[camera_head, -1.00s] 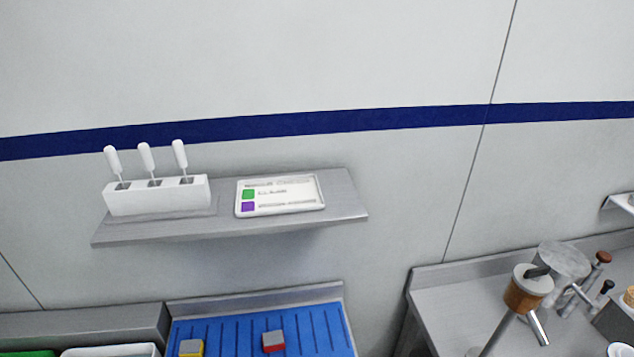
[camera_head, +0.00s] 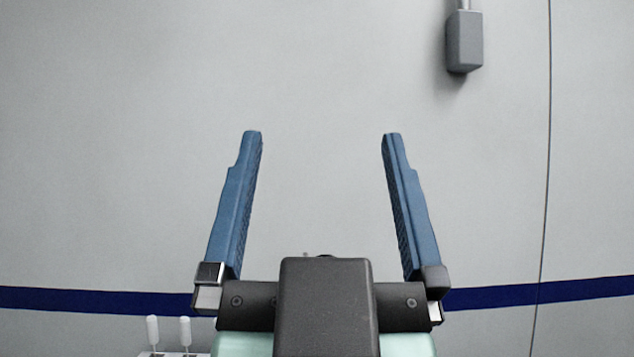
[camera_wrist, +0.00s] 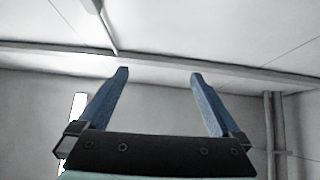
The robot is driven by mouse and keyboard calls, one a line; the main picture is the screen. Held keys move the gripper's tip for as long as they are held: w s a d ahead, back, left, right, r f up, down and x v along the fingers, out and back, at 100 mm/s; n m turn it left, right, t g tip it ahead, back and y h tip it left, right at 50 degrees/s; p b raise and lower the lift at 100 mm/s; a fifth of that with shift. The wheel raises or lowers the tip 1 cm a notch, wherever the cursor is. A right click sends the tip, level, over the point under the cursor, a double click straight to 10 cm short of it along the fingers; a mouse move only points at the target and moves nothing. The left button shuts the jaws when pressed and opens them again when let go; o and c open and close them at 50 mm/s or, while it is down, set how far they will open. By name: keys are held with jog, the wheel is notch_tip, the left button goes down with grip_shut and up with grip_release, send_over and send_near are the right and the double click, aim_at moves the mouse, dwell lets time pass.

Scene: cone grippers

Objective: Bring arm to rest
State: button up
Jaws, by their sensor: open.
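My gripper (camera_head: 320,140) stands upright in the middle of the head view, its two blue fingers pointing up and spread wide apart. Nothing is between the fingers, and only the bare wall shows behind them. The wrist view also shows my gripper (camera_wrist: 159,75) open and empty, with the upper wall and ceiling beyond it.
A grey wall box (camera_head: 464,42) hangs at the upper right of the head view. White-handled tools (camera_head: 153,331) in a holder show at the lower left, partly cut off by the frame. A pipe (camera_wrist: 280,130) runs down the right of the wrist view.

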jog(key=shift+s+a+r+t, duration=0.15)
jog(key=shift+s+r+t, duration=0.25)
jog(key=shift+s+r, duration=0.25)
notch_tip(320, 180, down, 6)
jog(key=b, duration=0.5)
jog(key=shift+b, duration=0.4)
jog(key=shift+a, duration=0.1)
